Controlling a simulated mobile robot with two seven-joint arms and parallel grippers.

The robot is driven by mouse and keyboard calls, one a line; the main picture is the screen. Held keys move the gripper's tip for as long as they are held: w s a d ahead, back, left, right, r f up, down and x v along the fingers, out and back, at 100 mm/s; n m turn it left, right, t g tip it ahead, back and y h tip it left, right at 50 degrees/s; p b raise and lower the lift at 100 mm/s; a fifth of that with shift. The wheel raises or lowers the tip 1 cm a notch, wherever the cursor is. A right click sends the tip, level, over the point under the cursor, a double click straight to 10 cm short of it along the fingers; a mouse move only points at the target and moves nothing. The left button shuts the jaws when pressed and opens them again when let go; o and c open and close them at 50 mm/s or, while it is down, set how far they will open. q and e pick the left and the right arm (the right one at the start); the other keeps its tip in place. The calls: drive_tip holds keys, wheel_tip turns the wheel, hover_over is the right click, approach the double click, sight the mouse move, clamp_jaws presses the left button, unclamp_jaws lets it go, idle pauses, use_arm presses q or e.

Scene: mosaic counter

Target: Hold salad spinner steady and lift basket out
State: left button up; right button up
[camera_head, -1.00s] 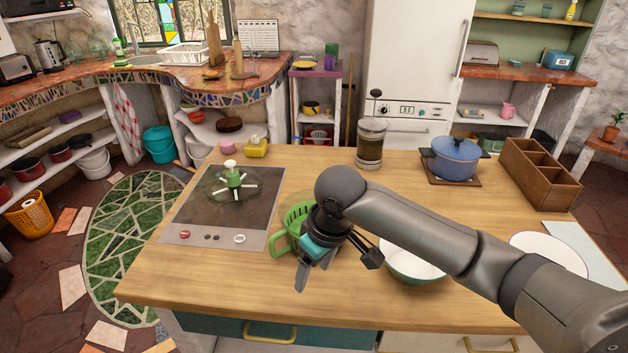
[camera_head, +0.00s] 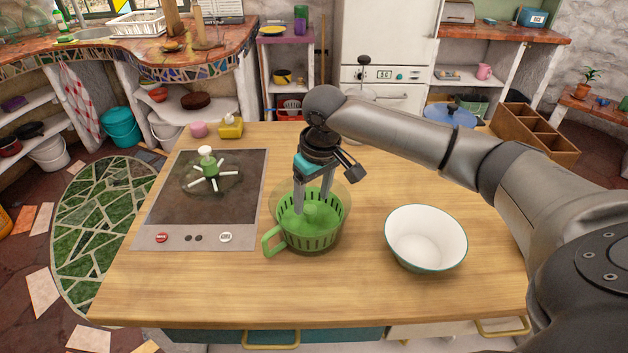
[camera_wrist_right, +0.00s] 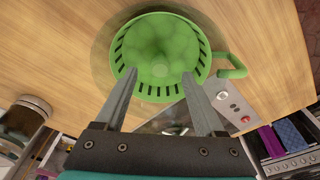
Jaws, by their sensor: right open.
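The green slotted basket (camera_head: 322,240) with its side handle (camera_head: 270,241) sits in a clear bowl (camera_head: 346,197) on the wooden counter. Rounded green contents lie inside it. It also shows in the right wrist view (camera_wrist_right: 203,48). My right gripper (camera_head: 312,203) is open and points down over the basket. In the right wrist view its fingertips (camera_wrist_right: 159,74) overlap the near part of the basket; their exact depth is unclear. My left gripper is not in view.
A white bowl (camera_head: 426,237) stands right of the basket. The cooktop (camera_head: 180,237) is to the left. A blue pot (camera_head: 449,117) and a wooden divided box (camera_head: 530,140) stand at the back right. The counter's front strip is clear.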

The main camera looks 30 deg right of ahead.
sight(309, 217)
drive_tip(key=f, duration=0.4)
drive_tip(key=w+f+b, duration=0.1)
drive_tip(key=f, duration=0.1)
drive_tip(key=shift+f, duration=0.1)
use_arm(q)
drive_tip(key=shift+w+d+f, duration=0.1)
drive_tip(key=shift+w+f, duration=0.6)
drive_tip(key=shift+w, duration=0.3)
use_arm(e)
drive_tip(key=shift+w+f, duration=0.1)
drive_tip(key=shift+f, duration=0.6)
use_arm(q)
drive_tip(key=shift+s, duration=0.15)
use_arm(e)
drive_tip(key=c, duration=0.3)
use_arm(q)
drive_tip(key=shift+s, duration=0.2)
use_arm(e)
clamp_jaws()
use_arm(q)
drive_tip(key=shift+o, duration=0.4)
